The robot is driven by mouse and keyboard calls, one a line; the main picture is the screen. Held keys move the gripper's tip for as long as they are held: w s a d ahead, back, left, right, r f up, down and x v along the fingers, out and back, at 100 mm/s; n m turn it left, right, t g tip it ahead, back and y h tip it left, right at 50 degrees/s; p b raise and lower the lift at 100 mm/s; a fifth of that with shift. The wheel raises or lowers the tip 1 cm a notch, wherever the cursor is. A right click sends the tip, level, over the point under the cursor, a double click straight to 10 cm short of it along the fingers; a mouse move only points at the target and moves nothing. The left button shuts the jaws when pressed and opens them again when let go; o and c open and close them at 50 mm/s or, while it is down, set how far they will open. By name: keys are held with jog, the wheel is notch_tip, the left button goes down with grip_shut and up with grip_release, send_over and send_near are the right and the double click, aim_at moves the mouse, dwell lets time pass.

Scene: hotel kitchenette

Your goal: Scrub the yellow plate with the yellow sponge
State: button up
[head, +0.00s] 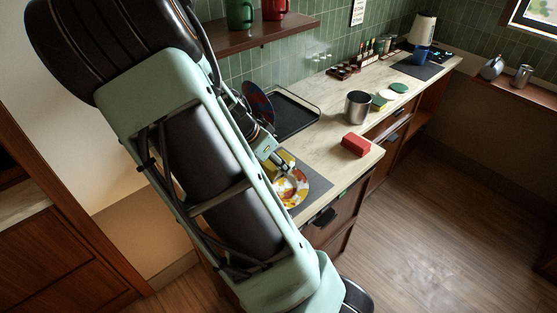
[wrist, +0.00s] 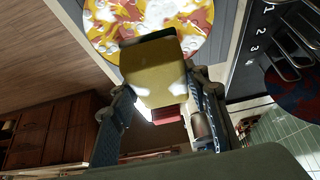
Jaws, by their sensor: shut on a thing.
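The yellow plate (head: 292,194) lies on a dark mat near the counter's front edge. It has red and white patches, and it also shows at the top of the wrist view (wrist: 175,15). My gripper (head: 284,169) is over the plate's far side, partly hidden by my arm. In the wrist view its fingers are shut on the yellow sponge (wrist: 158,78), one on each side. The sponge has a dark edge on the side towards the plate and overlaps the plate in the picture. I cannot tell for sure whether they touch.
A red block (head: 355,145) and a steel pot (head: 357,108) stand on the counter to the right. A black tray (head: 295,115) lies behind. A red and blue plate (head: 257,103) stands upright by my arm. A shelf (head: 255,35) with mugs hangs above.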

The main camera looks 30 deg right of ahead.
jog(key=shift+f+b, duration=2.35)
jog(key=shift+f, duration=0.95)
jog(key=shift+f+b, duration=0.55)
jog(key=shift+f, duration=0.1)
jog(key=shift+w, duration=0.1)
